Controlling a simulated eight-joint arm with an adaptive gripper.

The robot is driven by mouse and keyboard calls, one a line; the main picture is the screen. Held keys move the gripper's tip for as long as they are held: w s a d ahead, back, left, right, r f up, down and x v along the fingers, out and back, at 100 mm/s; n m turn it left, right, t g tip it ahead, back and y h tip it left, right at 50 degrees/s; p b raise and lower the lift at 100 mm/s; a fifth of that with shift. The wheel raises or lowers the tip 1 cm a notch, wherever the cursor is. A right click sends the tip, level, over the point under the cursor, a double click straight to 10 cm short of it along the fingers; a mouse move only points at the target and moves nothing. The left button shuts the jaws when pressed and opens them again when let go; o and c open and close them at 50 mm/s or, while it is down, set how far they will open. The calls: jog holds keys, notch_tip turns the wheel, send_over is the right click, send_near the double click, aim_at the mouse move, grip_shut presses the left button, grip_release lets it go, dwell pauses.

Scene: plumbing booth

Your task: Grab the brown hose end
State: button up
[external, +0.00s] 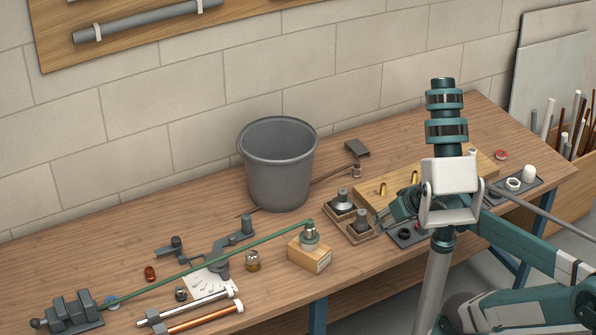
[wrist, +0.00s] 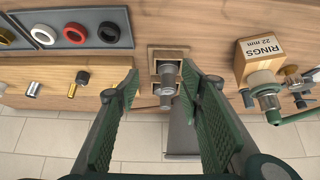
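The brown hose (external: 330,174) lies on the bench at the back, and the grey bucket (external: 279,165) hides part of it. Its right end carries a small grey-brown fitting (external: 357,171), in front of a dark grey bracket. I cannot make out the brown hose in the wrist view. My gripper (external: 390,220) is over the front right of the bench, nearer the camera than that hose end. In the wrist view my gripper (wrist: 163,78) is open, with nothing visibly held.
A green hose (external: 180,269) runs from a grey clamp to a fitting on the RINGS box (external: 309,255). A board with brass pegs (external: 383,188) lies beside my gripper. A ring tray (wrist: 75,30) shows in the wrist view. Tools and pipes crowd the left front.

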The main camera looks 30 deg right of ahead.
dwell(0.3)
jog(key=w+d+r+m+g+p, duration=0.2)
jog(key=w+r+m+p, duration=0.4)
jog(key=w, duration=0.4)
jog(key=m+g+p, duration=0.5)
jog(key=m+p, duration=0.7)
jog(key=m, duration=0.1)
send_over(358, 162)
notch_tip(358, 162, down, 9)
jog(key=shift+r, duration=0.1)
jog(key=shift+w+d+f, duration=0.15)
jog(key=shift+w+f, duration=0.15)
jog(key=shift+f, duration=0.25)
jog(key=shift+f, duration=1.25)
